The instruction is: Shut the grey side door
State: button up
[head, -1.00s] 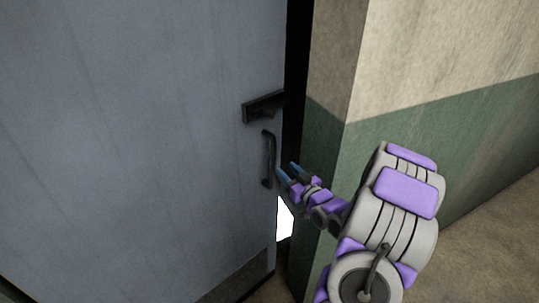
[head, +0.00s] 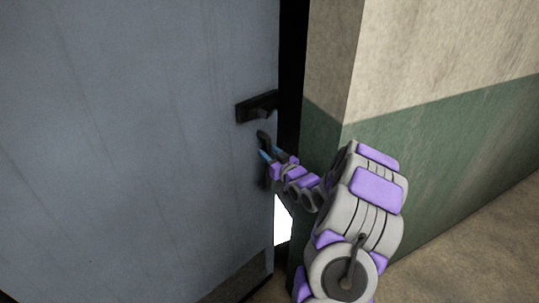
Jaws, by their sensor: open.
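The grey side door (head: 140,140) fills the left of the head view. It stands slightly ajar, with a dark gap between its edge and the wall, and a bright patch low in the gap. A black lever latch (head: 257,106) sits near its edge. Below it is a black vertical pull handle (head: 263,138), partly hidden by my gripper.
The wall corner (head: 330,110), beige above and green below, stands just right of the door gap, close behind my arm. Brown floor (head: 470,250) is clear at the lower right.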

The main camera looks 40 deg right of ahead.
jog(key=shift+d, duration=0.45)
jog(key=shift+a+r, duration=0.1)
jog(key=shift+a, duration=0.6)
jog(key=c, duration=0.3)
jog(key=shift+a, duration=0.1)
jog(key=shift+c, duration=0.9)
jog(key=shift+d, duration=0.3)
grip_shut()
